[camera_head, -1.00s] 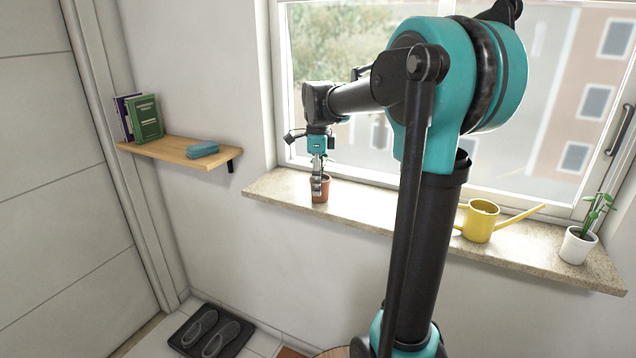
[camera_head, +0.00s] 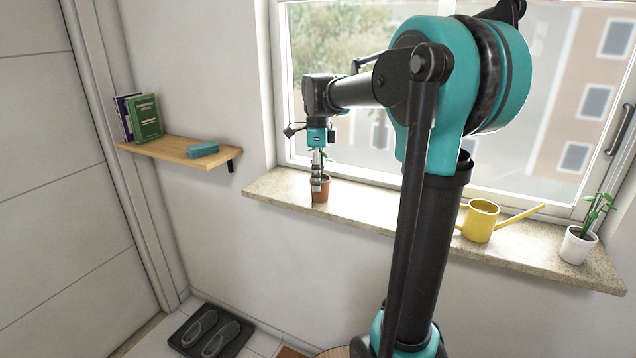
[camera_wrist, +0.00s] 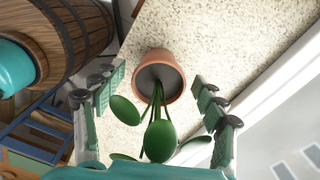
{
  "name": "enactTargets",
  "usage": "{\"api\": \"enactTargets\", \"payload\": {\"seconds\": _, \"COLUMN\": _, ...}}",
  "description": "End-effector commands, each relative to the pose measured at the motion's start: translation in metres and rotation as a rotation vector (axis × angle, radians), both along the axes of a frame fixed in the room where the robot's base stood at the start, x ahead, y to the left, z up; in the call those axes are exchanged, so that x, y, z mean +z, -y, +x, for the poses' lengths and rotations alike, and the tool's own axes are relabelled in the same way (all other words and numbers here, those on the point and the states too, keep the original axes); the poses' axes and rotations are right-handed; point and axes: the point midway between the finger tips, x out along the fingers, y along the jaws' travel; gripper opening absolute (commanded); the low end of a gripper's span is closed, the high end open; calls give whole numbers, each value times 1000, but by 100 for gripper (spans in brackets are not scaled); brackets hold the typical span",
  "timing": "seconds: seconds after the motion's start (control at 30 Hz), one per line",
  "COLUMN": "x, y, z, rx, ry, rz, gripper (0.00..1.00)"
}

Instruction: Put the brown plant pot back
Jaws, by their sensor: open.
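The brown plant pot (camera_head: 320,191) stands upright on the left part of the stone window sill (camera_head: 375,207). In the wrist view the pot (camera_wrist: 160,75) holds dark soil and a green plant (camera_wrist: 158,138) whose leaves reach toward the camera. My gripper (camera_head: 317,183) is above and just in front of the pot in the head view and hides part of the plant. In the wrist view my gripper (camera_wrist: 158,100) is open, its fingers on either side of the plant, with gaps between them and the pot.
A yellow watering can (camera_head: 480,222) and a white pot with a plant (camera_head: 577,246) stand on the sill to the right. A wooden shelf (camera_head: 165,150) with books (camera_head: 146,117) and a blue item (camera_head: 202,149) hangs at the left. A wooden barrel (camera_wrist: 75,40) shows in the wrist view.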

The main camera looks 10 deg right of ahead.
Motion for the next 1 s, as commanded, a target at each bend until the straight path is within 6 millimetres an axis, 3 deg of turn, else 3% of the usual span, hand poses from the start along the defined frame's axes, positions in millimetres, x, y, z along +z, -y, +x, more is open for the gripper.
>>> {"api": "enactTargets", "payload": {"seconds": 0.3, "x": 66, "y": 0, "z": 0, "rx": 0, "ry": 0, "rz": 0, "gripper": 72}}
{"api": "enactTargets", "payload": {"seconds": 0.5, "x": 93, "y": 0, "z": 0, "rx": 0, "ry": 0, "rz": 0, "gripper": 72}}
{"api": "enactTargets", "payload": {"seconds": 1.0, "x": 103, "y": 0, "z": 0, "rx": 0, "ry": 0, "rz": 0, "gripper": 72}}
